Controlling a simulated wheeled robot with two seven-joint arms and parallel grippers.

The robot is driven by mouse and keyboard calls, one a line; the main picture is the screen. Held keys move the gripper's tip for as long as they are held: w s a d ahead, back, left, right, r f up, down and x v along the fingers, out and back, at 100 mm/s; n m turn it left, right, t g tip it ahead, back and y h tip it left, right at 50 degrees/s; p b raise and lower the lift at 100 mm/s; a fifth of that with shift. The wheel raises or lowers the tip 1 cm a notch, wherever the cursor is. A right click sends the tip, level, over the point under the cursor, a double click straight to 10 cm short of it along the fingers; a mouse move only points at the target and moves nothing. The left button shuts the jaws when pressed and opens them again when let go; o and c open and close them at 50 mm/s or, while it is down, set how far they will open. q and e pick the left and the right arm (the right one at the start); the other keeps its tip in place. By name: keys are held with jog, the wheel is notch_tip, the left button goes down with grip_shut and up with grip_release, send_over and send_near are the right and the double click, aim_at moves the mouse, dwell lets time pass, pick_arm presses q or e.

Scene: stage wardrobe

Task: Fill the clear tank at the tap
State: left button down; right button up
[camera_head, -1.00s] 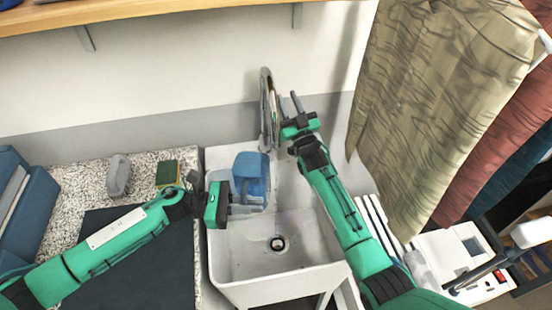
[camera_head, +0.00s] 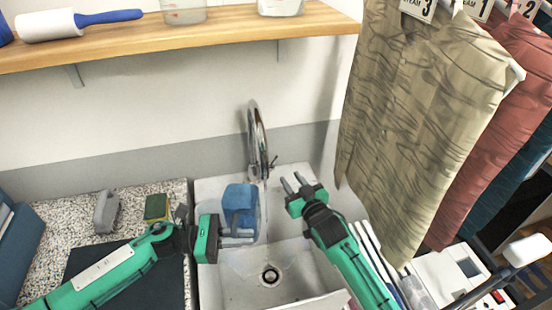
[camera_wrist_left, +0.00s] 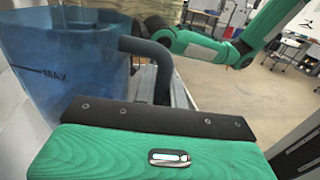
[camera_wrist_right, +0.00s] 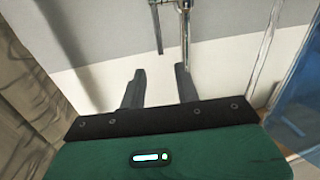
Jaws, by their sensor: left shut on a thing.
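The clear, blue-tinted tank (camera_head: 240,203) is upright at the left rear of the sink, beside and below the chrome tap (camera_head: 257,140). In the left wrist view the tank (camera_wrist_left: 65,60) shows a MAX line and a grey handle (camera_wrist_left: 155,60). I cannot tell its water level. My left gripper (camera_head: 236,237) is shut on the tank's handle. My right gripper (camera_head: 292,183) is open and empty, right of the tap and apart from it. Its two fingers stand apart in the right wrist view (camera_wrist_right: 158,88), with the tap (camera_wrist_right: 185,35) beyond them.
The white sink (camera_head: 235,285) has a drain in its floor. A speckled counter (camera_head: 70,225) at left bears a sponge (camera_head: 157,206) and a grey object (camera_head: 106,212). A wooden shelf (camera_head: 200,40) is above. Hanging shirts (camera_head: 420,110) crowd the right side.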

aim_at(276, 158)
jog(key=x, duration=1.1)
jog(key=shift+w, duration=0.2)
grip_shut()
